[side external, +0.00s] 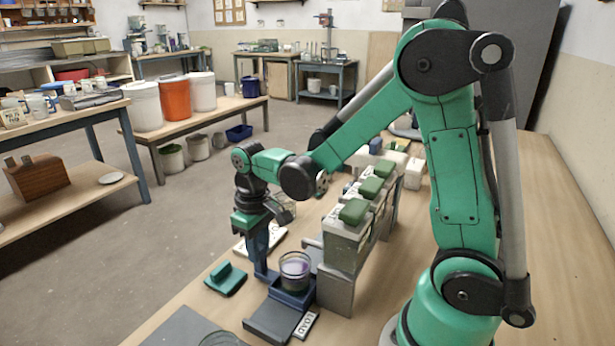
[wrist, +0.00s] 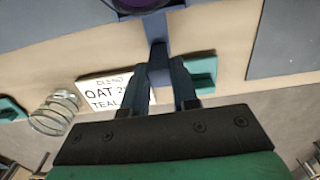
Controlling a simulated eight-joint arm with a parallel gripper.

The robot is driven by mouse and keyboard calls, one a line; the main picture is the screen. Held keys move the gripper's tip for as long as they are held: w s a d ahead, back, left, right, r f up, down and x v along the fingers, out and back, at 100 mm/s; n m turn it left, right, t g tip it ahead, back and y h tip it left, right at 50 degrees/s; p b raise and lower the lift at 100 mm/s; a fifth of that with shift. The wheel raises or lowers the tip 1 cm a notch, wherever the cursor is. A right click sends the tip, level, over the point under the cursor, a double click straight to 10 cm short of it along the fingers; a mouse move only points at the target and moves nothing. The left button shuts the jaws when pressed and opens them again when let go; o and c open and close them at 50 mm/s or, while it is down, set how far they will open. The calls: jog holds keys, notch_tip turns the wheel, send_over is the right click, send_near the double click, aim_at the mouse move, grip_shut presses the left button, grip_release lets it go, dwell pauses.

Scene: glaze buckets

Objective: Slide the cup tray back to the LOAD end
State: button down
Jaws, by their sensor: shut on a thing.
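The cup tray (side external: 291,299) is a small dark blue carrier near the front of the bench. A clear cup (side external: 295,272) with purple liquid stands in it; the cup's purple bottom edge shows at the top of the wrist view (wrist: 135,4). My gripper (side external: 262,274) points down at the tray's left side. In the wrist view, my gripper (wrist: 160,82) has its two dark fingers shut on the tray's blue handle (wrist: 157,50). The LOAD label (side external: 305,325) lies beside a dark grey plate (side external: 273,320) just in front of the tray.
Bins with green lids (side external: 346,225) stand on a grey rack right of the tray. A green handled block (side external: 226,279) lies to the left. A lettered white card (wrist: 103,92) and a clear glass (wrist: 55,112) are near my fingers. A grey board (side external: 193,330) lies at front left.

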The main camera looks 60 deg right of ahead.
jog(key=shift+a, duration=2.15)
jog(key=shift+a, duration=0.25)
jog(key=c, duration=0.8)
grip_release()
jog(key=shift+o, duration=0.2)
jog(key=shift+r, duration=0.1)
notch_tip(320, 180, up, 7)
